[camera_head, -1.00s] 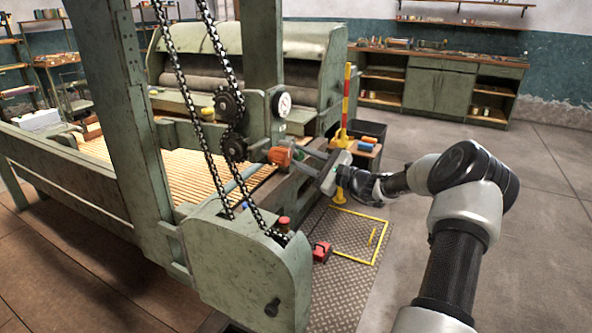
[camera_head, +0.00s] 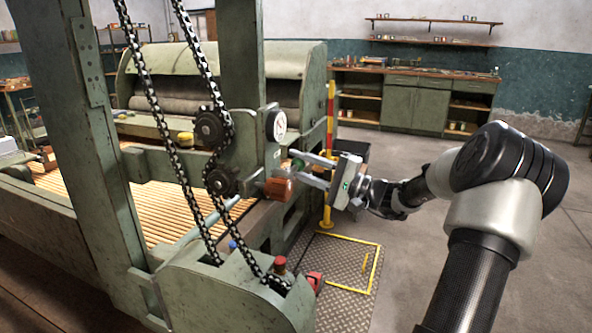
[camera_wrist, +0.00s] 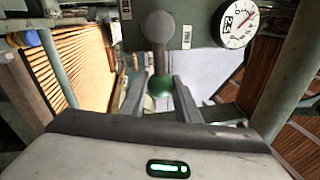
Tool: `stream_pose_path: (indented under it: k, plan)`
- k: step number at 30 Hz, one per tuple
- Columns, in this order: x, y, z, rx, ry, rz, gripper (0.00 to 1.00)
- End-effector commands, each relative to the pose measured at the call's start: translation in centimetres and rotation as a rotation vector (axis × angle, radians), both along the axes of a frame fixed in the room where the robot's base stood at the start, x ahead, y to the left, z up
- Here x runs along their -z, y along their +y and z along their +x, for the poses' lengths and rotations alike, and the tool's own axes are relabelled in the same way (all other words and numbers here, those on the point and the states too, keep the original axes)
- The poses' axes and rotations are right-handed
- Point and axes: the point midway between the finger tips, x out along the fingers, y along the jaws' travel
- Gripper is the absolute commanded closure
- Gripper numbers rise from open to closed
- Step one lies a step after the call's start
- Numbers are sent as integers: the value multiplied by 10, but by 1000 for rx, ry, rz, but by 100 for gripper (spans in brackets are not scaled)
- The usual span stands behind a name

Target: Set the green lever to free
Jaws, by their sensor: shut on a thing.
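The green lever shows in the wrist view as a green knob (camera_wrist: 160,84) on a grey rod with a round grey end. In the head view a small green part (camera_head: 298,163) shows at my fingertips, beside the machine's post. My gripper (camera_head: 304,170) reaches in from the right and is shut on the green lever. In the wrist view its two fingers (camera_wrist: 160,92) stand on either side of the green knob. No marking for the free position can be read.
An orange-brown block (camera_head: 279,190) sits just below-left of my fingers. A white dial (camera_head: 276,125) is on the post, with chains (camera_head: 197,105) and gears to its left. A yellow-red pole (camera_head: 329,130) stands close behind my gripper. The floor at right is open.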

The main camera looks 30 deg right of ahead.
Motion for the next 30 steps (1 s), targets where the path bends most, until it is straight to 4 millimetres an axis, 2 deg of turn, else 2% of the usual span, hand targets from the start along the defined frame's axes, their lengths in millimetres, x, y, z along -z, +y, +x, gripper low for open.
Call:
stream_pose_path:
  k: [17,18,21,30]
  plan:
    - [-6,-1,-1,3,-28,-28,100]
    - [-6,-1,-1,3,-28,-28,69]
    - [-6,-1,-1,2,-27,-28,53]
    - [-4,-1,-2,1,-24,-28,53]
